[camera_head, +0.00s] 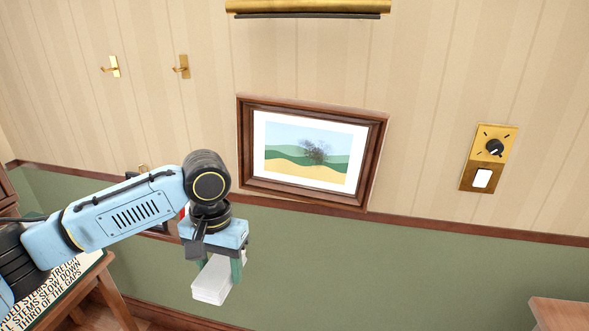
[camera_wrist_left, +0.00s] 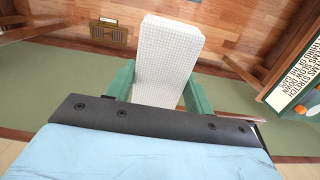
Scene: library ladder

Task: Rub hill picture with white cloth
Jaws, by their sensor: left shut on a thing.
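The hill picture (camera_head: 308,152) hangs on the wall in a dark wooden frame, with a white mat around green and yellow hills. A dark, scribbly smudge lies over the middle of the hills. My left gripper (camera_head: 219,271) is below and to the left of the frame, apart from it. It is shut on the white cloth (camera_head: 211,281), a folded block with a fine grid texture. The cloth also shows between the green fingers in the left wrist view (camera_wrist_left: 168,55). My right gripper is in neither view.
A brass switch plate (camera_head: 488,158) with a dark knob is on the wall at right. Brass hooks (camera_head: 182,67) are at upper left, and a brass picture lamp (camera_head: 308,7) is above the frame. A table with a printed board (camera_head: 62,282) stands at lower left. A wooden corner (camera_head: 560,312) juts in at lower right.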

